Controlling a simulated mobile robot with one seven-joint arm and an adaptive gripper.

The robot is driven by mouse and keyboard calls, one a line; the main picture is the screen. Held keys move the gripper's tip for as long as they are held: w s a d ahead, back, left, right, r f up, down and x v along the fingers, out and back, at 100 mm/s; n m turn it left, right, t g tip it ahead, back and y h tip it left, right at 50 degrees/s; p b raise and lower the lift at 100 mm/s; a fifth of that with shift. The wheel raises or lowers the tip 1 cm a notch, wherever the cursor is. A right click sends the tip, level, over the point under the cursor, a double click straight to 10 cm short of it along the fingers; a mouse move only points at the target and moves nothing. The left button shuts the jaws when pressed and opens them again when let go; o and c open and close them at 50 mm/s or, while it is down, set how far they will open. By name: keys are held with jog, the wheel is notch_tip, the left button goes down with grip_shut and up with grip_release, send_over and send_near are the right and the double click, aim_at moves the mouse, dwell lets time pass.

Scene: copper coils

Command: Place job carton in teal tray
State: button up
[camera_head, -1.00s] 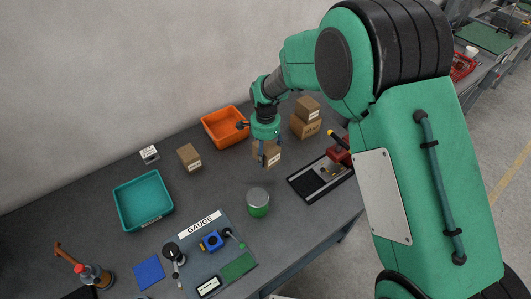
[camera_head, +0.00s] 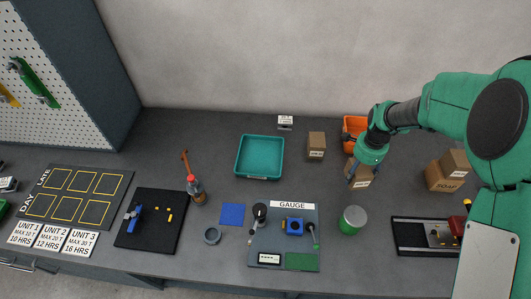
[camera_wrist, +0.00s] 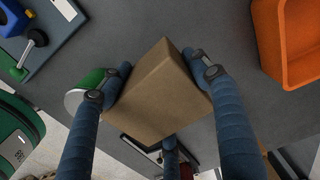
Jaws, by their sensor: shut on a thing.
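A brown carton (camera_head: 360,174) with a white label is held in my gripper (camera_head: 366,164), just in front of the orange bin. In the wrist view, the carton (camera_wrist: 158,95) sits between blue fingers on its left and right sides, tilted in the picture. My gripper (camera_wrist: 160,76) is shut on it. I cannot tell how high it is above the bench. The teal tray (camera_head: 259,157) is empty and lies to the left of my gripper. Another labelled carton (camera_head: 317,143) stands between the tray and the orange bin.
The orange bin (camera_head: 354,126) is behind my gripper; it also shows in the wrist view (camera_wrist: 290,40). A green can (camera_head: 353,220) stands in front. Two stacked cartons (camera_head: 445,178) are to the right.

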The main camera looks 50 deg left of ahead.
jog(key=s+a+f+n+p, duration=0.1)
jog(key=s+a, duration=0.6)
jog(key=s, duration=0.1)
jog(key=s+a+f+p, duration=0.1)
jog(key=s+a+p, duration=0.1)
jog(key=s+a, duration=0.5)
jog(key=s+a+f+n+p, duration=0.1)
jog(key=s+a+p, duration=0.1)
jog(key=s+a, duration=0.6)
jog(key=shift+s+f+n, duration=0.2)
jog(key=shift+s+n, duration=0.1)
jog(key=shift+s, duration=0.65)
jog(key=shift+w, duration=0.1)
send_over(260, 157)
jog(key=shift+f+p, duration=0.3)
jog(key=shift+f, duration=0.45)
jog(key=shift+f, duration=0.1)
jog(key=shift+f, duration=1.6)
jog(key=shift+f, duration=0.15)
